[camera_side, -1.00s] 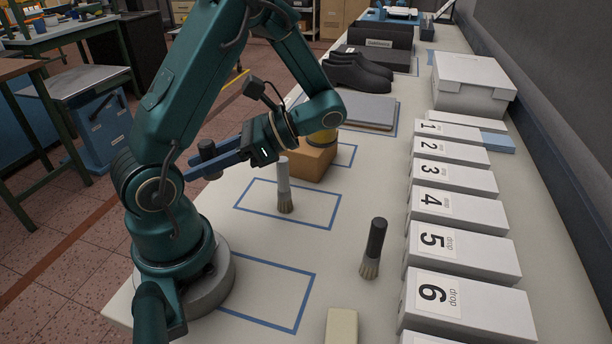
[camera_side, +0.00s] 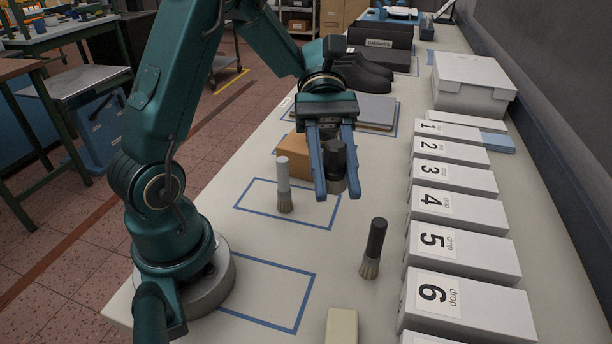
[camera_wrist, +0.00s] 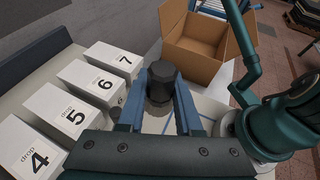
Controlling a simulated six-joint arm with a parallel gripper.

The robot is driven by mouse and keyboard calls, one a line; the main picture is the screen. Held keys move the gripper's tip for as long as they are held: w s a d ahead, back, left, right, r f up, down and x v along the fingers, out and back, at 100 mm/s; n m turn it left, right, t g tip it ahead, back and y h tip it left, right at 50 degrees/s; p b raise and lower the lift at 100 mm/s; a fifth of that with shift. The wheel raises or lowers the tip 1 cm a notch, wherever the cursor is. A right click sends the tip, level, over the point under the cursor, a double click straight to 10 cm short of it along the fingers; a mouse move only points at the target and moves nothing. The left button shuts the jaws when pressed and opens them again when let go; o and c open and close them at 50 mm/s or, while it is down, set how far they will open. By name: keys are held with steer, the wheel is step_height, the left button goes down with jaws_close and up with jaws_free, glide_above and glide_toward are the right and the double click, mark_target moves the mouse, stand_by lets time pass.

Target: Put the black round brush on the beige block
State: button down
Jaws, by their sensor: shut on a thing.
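My gripper (camera_side: 337,192) is above the table in the side view, its two blue fingers shut on a short, dark, round-headed thing, which I take for the black round brush (camera_side: 336,160). In the wrist view the brush (camera_wrist: 161,78) sits between the fingers, black top towards the camera, greyer lower part. It is roughly upright and clear of the table. The beige block (camera_side: 341,327) lies on the table at the bottom edge of the side view, partly cut off and bare where visible. I cannot make it out in the wrist view.
A black-handled brush (camera_side: 374,248) and a white-handled brush (camera_side: 284,184) stand on the table. A brown block (camera_side: 298,158) is behind my gripper. Numbered white boxes (camera_side: 460,255) line the right side. An open carton (camera_wrist: 208,40) shows in the wrist view.

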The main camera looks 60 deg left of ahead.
step_height(320, 180, down, 3)
steer(key=shift+s+d+f, duration=0.1)
glide_above(344, 338)
step_height(344, 338, down, 7)
steer(key=shift+f, duration=2)
steer(key=c, duration=0.6)
jaws_free()
steer(key=shift+f, duration=0.1)
